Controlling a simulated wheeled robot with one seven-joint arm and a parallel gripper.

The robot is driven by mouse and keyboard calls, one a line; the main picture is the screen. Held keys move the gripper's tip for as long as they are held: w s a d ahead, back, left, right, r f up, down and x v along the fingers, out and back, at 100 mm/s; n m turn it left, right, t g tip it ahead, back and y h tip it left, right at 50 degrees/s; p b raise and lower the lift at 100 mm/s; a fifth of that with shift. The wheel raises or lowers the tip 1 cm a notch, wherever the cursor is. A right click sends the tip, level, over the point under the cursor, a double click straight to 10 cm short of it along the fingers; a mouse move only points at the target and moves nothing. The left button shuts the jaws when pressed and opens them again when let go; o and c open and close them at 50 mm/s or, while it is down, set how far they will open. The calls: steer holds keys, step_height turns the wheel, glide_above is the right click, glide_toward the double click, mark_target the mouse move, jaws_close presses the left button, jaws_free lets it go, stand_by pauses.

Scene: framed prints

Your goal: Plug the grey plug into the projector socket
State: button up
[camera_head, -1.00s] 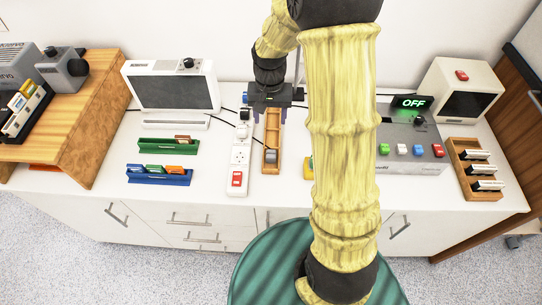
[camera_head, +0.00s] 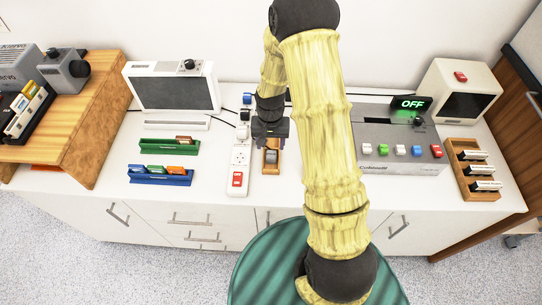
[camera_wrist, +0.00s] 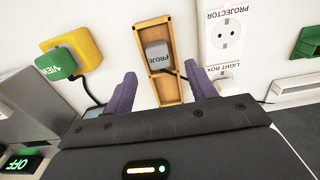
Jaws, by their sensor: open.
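The grey plug (camera_wrist: 157,55), lettered "PROJE…", lies in a narrow wooden tray (camera_wrist: 143,37); both also show in the head view, the plug (camera_head: 271,156) and the tray (camera_head: 265,171). My gripper (camera_wrist: 162,88) is open and empty. In the wrist view its purple fingers spread on either side of the tray's near part, with the plug ahead of them. In the head view my gripper (camera_head: 270,133) is over the tray's far part. The socket marked PROJECTOR (camera_wrist: 229,32) is empty, on the white power strip (camera_head: 240,162) beside the tray. A LIGHT BOX socket (camera_wrist: 227,80) is partly hidden.
A green VIEWER plug (camera_wrist: 55,66) sits at a yellow block (camera_wrist: 82,45) on the tray's other side. Black cables run behind the strip. A grey box with coloured buttons (camera_head: 400,150) and an OFF display (camera_head: 411,103) stands right. Green (camera_head: 168,146) and blue racks (camera_head: 160,175) stand left.

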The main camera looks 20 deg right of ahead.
mark_target(271, 154)
steer(key=shift+d+f+p, duration=0.1)
steer(key=shift+f+p, duration=0.55)
steer(key=shift+f, duration=1.95)
steer(key=c, duration=1)
